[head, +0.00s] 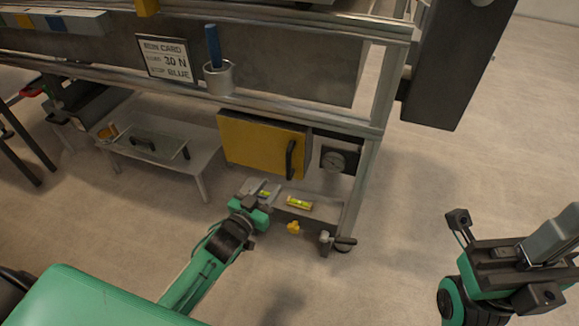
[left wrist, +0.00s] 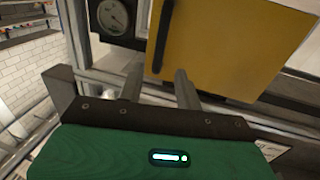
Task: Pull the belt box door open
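The yellow belt box door (head: 254,143) hangs under the bench and looks closed. Its black upright handle (head: 290,159) is near the door's right edge. In the left wrist view the door (left wrist: 235,45) fills the upper right, with the handle (left wrist: 163,36) along its left side. My left gripper (head: 256,189) is below the door in the head view, apart from the handle. In the left wrist view its two grey fingers (left wrist: 160,82) stand apart with nothing between them. My right gripper (head: 548,238) is far to the right, away from the box; its finger gap is not clear.
A round gauge (head: 335,160) is right of the door. A lower shelf with a yellow level (head: 299,204) lies beneath it. A bench leg (head: 362,185) stands to the right. A low white table (head: 188,165) is at left. Open floor lies at right.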

